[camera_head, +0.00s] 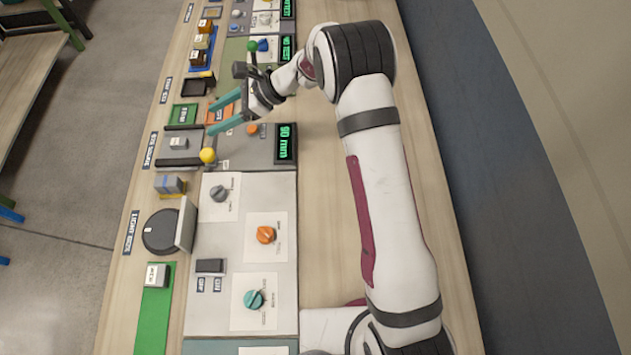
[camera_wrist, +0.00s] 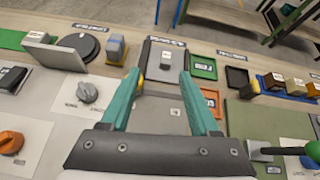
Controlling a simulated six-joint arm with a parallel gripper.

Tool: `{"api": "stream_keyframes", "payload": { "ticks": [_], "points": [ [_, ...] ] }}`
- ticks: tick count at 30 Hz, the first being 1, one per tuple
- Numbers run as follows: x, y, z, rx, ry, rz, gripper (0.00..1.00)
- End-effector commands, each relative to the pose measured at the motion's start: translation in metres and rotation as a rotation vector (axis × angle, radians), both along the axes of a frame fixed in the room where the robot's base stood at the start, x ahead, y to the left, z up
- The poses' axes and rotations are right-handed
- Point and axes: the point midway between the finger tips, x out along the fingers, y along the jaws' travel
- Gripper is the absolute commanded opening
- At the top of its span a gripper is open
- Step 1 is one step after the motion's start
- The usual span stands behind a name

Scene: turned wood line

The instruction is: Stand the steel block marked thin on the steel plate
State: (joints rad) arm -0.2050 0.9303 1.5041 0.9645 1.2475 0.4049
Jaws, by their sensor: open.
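My gripper (camera_head: 210,119) has two teal fingers spread apart, with nothing between them. In the wrist view the open fingers (camera_wrist: 160,74) point toward a grey plate (camera_wrist: 153,73) with a dark edge. A small light-grey block (camera_wrist: 166,60) with a pale label sits on this plate. In the head view the block (camera_head: 178,143) and plate (camera_head: 190,157) lie left of and below the fingertips, apart from them. I cannot read the block's label, so I cannot tell whether it is the one marked thin. The plate looks like steel.
Green (camera_head: 183,113) and dark (camera_head: 194,87) trays lie beyond the plate. A grey-blue block (camera_head: 170,184), a black disc (camera_head: 160,231) with an upright plate, and a labelled block (camera_head: 157,275) on green stand nearer.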

Motion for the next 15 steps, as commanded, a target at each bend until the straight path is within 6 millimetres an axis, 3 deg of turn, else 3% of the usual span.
{"api": "stream_keyframes", "payload": {
  "ticks": [2, 3, 5, 7, 9, 12, 15],
  "points": [
    [-0.025, -0.025, 0.046, -0.063, -0.104, 0.097, 0.62],
    [-0.047, -0.043, 0.069, -0.112, -0.164, 0.166, 0.62],
    [-0.086, -0.074, 0.098, -0.198, -0.257, 0.272, 0.62],
    [-0.138, -0.113, 0.122, -0.309, -0.358, 0.401, 0.62],
    [-0.192, -0.153, 0.133, -0.429, -0.445, 0.527, 0.62],
    [-0.257, -0.202, 0.131, -0.590, -0.527, 0.680, 0.62],
    [-0.297, -0.234, 0.121, -0.702, -0.564, 0.784, 0.62]
  ]
}}
